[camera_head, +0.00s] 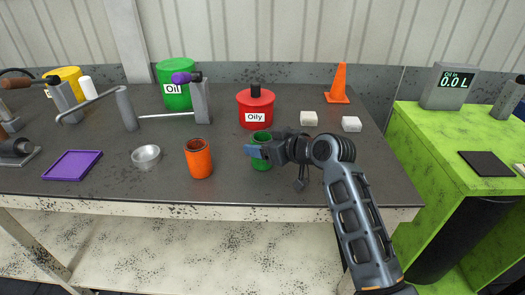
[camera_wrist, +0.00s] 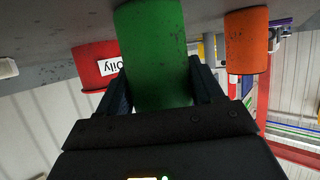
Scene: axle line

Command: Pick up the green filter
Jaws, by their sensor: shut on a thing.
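The green filter (camera_head: 261,159) is an upright cylinder near the front edge of the dark workbench, in the head view. In the wrist view the green filter (camera_wrist: 154,55) fills the middle, between the two fingers. My gripper (camera_head: 256,152) comes in from the right and is shut on it. The fingers also show on both sides of it in the wrist view (camera_wrist: 158,85). Part of the filter is hidden by the gripper in the head view. It appears to stand on the bench; I cannot tell if it is lifted.
An orange cylinder (camera_head: 199,160) stands to the left of the filter. A red "Oily" can (camera_head: 255,109) stands close behind it. A metal bowl (camera_head: 146,156) and a purple tray (camera_head: 72,165) lie further left. White blocks (camera_head: 308,118) and an orange cone (camera_head: 339,84) are back right.

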